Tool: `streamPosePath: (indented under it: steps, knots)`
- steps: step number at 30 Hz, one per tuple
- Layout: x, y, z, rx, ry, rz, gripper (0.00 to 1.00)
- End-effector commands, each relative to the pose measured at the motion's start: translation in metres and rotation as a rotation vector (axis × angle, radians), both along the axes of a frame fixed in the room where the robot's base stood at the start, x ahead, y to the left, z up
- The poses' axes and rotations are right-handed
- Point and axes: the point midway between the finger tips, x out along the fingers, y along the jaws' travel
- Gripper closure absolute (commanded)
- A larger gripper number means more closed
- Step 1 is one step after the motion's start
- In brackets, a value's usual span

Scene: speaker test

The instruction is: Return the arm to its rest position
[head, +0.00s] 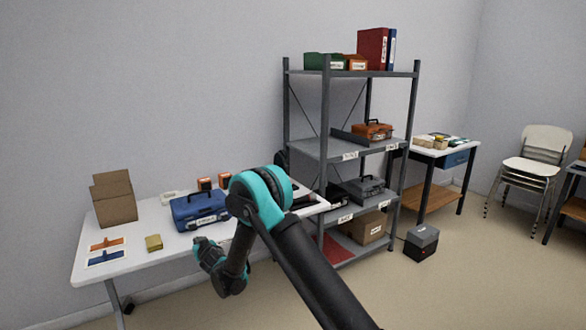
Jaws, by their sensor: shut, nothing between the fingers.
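My arm rises from the bottom of the head view to a teal elbow joint and bends down to the left. My gripper (203,244) is at its far end, small and dark, in front of the near edge of the white table (150,222). It is shut and holds nothing. The fingertips are hard to make out. The arm hides part of the table's right end.
The table holds a blue case (199,209), a cardboard box (114,199) and a small yellow block (153,243). A grey shelf unit (326,150) stands behind my arm. A grey-black box (421,243) sits on the floor. Stacked chairs (530,165) stand far right.

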Motion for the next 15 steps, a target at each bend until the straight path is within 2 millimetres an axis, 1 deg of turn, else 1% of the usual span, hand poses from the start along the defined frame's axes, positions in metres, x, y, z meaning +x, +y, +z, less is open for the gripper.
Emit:
streamPosePath:
  steps: [4,11,14,15]
  knots:
    - [-0.003,-0.002,0.0,-0.001,-0.001,0.0,1.0]
    - [-0.003,-0.002,0.0,0.0,0.0,-0.001,1.0]
    - [0.001,-0.012,0.005,-0.006,0.007,-0.014,1.0]
    - [0.004,-0.021,0.009,-0.012,0.012,-0.026,1.0]
